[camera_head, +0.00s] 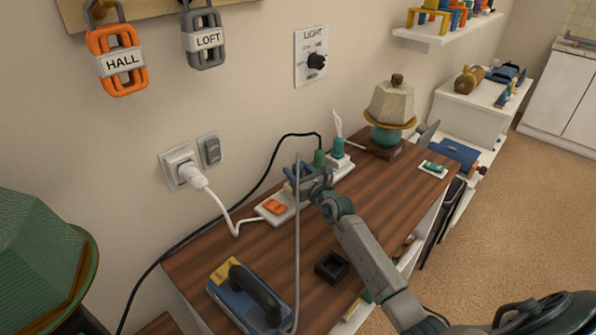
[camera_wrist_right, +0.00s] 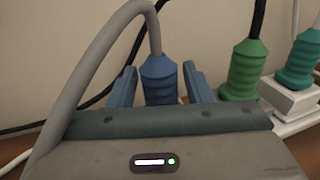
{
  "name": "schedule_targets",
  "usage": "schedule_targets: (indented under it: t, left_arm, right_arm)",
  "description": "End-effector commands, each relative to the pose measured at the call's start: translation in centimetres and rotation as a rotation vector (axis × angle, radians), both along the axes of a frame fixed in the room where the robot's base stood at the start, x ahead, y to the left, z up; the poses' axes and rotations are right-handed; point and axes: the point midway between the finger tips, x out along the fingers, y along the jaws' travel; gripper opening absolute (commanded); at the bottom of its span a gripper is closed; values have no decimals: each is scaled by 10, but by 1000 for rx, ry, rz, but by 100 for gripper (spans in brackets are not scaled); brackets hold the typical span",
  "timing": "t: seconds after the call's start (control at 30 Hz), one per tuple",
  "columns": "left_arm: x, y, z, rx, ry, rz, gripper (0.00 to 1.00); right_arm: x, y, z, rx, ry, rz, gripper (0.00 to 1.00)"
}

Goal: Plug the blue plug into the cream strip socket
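The blue plug (camera_wrist_right: 160,80) stands upright between the blue fingers of my right gripper (camera_wrist_right: 160,82) in the right wrist view. In the head view my right gripper (camera_head: 306,180) is over the cream strip socket (camera_head: 277,207), which has an orange switch. I cannot tell whether the plug is seated. My left gripper is not in view.
A green plug (camera_head: 320,158) and a teal plug (camera_head: 338,148) stand in the strip just beyond my gripper. The blue iron-like appliance (camera_head: 245,299) and a small black tray (camera_head: 331,266) are on the wooden top. A lamp (camera_head: 391,105) stands behind.

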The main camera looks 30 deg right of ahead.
Motion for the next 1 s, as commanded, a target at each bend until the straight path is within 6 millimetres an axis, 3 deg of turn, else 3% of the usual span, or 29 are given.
schedule_targets:
  t: [0.43,0.77,1.0]
  left_arm:
    - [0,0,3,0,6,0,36]
    - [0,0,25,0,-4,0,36]
    - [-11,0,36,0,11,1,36]
  right_arm:
    - [-3,0,0,-1,2,0,56]
    - [-60,-5,3,-4,3,1,56]
    - [-96,-8,2,-1,3,0,56]
